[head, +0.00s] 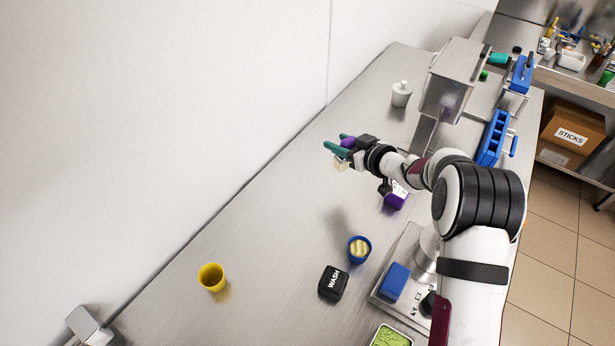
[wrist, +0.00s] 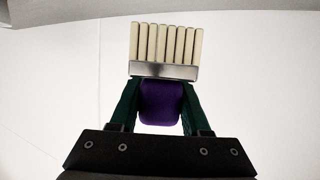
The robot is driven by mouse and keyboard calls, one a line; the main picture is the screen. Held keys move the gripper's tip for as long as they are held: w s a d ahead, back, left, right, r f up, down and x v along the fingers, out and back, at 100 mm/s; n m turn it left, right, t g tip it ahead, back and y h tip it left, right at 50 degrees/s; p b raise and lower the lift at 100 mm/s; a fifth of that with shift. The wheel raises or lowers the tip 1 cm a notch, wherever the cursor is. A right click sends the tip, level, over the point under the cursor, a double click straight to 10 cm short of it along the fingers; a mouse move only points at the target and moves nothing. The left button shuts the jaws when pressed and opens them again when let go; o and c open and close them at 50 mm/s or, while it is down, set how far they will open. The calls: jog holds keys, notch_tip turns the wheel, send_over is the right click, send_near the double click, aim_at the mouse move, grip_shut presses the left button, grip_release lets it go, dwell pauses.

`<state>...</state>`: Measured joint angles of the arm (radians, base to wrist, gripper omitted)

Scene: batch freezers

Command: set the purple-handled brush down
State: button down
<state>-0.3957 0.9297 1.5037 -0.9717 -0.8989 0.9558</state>
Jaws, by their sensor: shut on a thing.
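The purple-handled brush shows close up in the wrist view (wrist: 160,103), with a purple handle, a metal band and a row of cream bristles pointing away from my gripper. My gripper (wrist: 160,108) is shut on its handle, one green finger on each side. In the head view my gripper (head: 338,146) is stretched out over the steel bench, near the back wall. There the brush (head: 348,141) shows as a bit of purple and pale bristles between the fingers. It appears to be held above the bench. Its exact height is hard to tell.
On the bench (head: 270,240) stand a yellow cup (head: 211,277), a blue cup (head: 353,254) with pale contents, a black WASH block (head: 333,283), a purple-and-white box (head: 396,197), a white lidded pot (head: 401,94) and a blue rack (head: 493,138). The bench left of my gripper is clear.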

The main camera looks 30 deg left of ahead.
jog(key=a+f, duration=0.2)
jog(key=a, duration=0.1)
jog(key=a+f, duration=0.2)
jog(key=a, duration=0.2)
jog(key=a+f, duration=0.3)
jog(key=shift+a+f, duration=0.1)
jog(key=shift+a, duration=0.1)
jog(key=shift+f, duration=2)
jog(key=shift+c, duration=1.8)
grip_release()
jog(key=shift+f, duration=0.1)
